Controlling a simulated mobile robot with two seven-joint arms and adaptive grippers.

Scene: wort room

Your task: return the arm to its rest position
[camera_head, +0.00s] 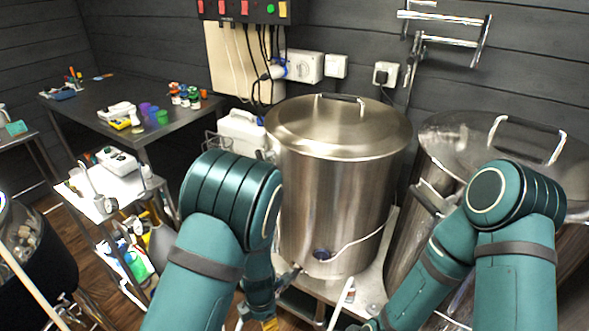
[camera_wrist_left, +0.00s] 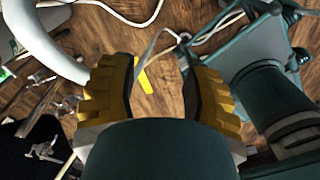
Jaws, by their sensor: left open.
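My left arm (camera_head: 215,230) comes in from the lower left in the head view, bent at a joint in front of the large steel kettle. My left gripper hangs low at the bottom edge there, mostly hidden. In the left wrist view, my left gripper (camera_wrist_left: 160,65) points down at the wooden floor. Its two yellow-padded fingers are apart with nothing between them. My right arm (camera_head: 515,250) is bent at the right, and its gripper is outside the picture.
The lidded steel kettle (camera_head: 335,200) stands on a low stand (camera_head: 375,285) close to my left arm. A second steel vessel (camera_head: 435,160) is behind my right arm. A small cart (camera_head: 115,185) and a dark table (camera_head: 120,90) stand at the left. Cables (camera_wrist_left: 125,15) lie on the floor.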

